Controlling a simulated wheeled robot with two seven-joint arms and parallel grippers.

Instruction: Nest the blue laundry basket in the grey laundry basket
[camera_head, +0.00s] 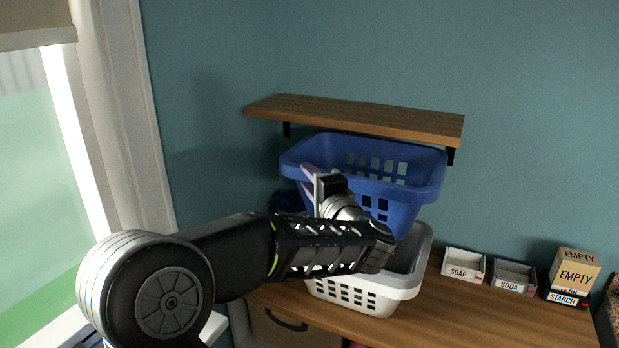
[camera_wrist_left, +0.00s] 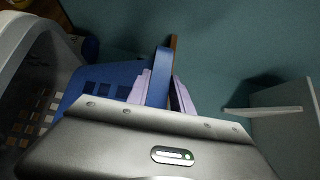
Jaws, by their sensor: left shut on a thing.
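The blue laundry basket (camera_head: 405,190) is held in the air above the grey laundry basket (camera_head: 405,285), below the wall shelf, in the head view. Its underside is partly hidden by my arm and the grey basket's rim. My left gripper (camera_head: 313,185) is shut on the blue basket's rim at its left side. In the left wrist view the fingers (camera_wrist_left: 160,88) pinch the rim of the blue basket (camera_wrist_left: 95,88), and the grey basket (camera_wrist_left: 30,65) shows at the left. The grey basket stands upright on the wooden counter. My right gripper is out of view.
A wooden shelf (camera_head: 360,115) is on the wall just above the blue basket. A soap box (camera_head: 464,266), a soda box (camera_head: 514,277) and stacked cartons (camera_head: 573,278) stand right of the grey basket on the counter (camera_head: 470,320). A window is at the left.

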